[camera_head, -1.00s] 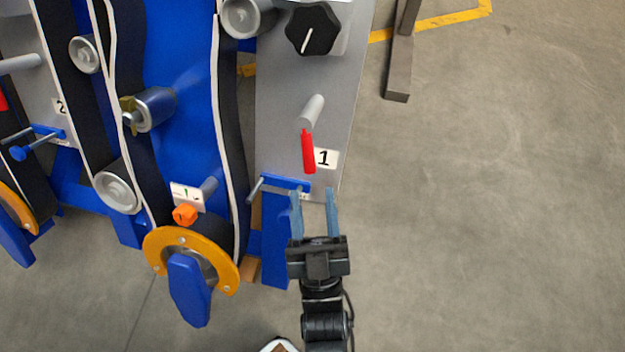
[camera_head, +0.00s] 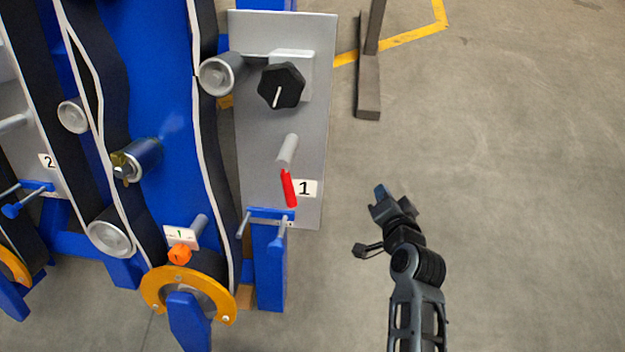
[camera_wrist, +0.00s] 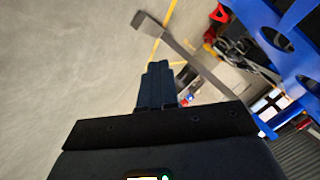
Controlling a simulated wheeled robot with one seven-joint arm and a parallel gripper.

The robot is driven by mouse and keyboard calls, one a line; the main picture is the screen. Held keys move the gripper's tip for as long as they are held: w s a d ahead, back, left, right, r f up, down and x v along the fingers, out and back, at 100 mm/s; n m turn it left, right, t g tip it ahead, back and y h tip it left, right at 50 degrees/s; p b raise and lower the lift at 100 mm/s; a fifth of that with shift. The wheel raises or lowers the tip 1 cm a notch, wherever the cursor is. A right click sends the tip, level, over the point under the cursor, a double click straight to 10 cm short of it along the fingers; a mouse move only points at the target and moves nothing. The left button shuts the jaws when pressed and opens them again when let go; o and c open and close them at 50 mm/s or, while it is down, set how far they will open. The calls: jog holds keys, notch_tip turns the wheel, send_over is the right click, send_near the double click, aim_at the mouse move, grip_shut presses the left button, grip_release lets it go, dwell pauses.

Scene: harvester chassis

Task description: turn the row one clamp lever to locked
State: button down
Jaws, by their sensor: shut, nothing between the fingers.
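The row one lever has a red grip (camera_head: 289,188) that hangs down from a grey cylindrical hub (camera_head: 288,151). It is on the grey side plate, just left of the white label "1" (camera_head: 304,188). Its grip points almost straight down, leaning slightly right at the bottom. My gripper (camera_head: 381,192) is to the right of the plate, over open floor and apart from the lever. In the wrist view, my gripper's fingers (camera_wrist: 157,84) are together with nothing between them. The lever is not clearly seen in the wrist view.
A black knob (camera_head: 281,86) sits above the lever. A blue bracket (camera_head: 270,215) with a grey pin is below it. An orange knob (camera_head: 180,254) and yellow ring (camera_head: 154,288) are lower left. A grey post foot (camera_head: 369,100) stands at upper right. Floor on the right is clear.

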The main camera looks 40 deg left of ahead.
jog(key=r+g, duration=0.1)
jog(key=g, duration=0.1)
jog(key=n+g+y+p, duration=0.1)
jog(key=g+y+p, duration=0.4)
jog(key=g, duration=0.9)
send_near(294, 194)
jog(key=b+x, duration=0.2)
jog(key=x, duration=0.4)
jog(key=shift+a+b, duration=0.4)
jog(key=shift+a, duration=0.05)
jog(key=shift+s+f, duration=0.1)
jog(key=shift+s+a+f+m+y+p, duration=0.15)
jog(key=shift+s+m+y+p, duration=0.1)
jog(key=shift+m+y+p, duration=0.25)
jog(key=shift+s+a+p, duration=0.15)
jog(key=shift+p, duration=0.2)
jog(key=shift+s+a+f, duration=0.1)
jog(key=shift+f, duration=0.25)
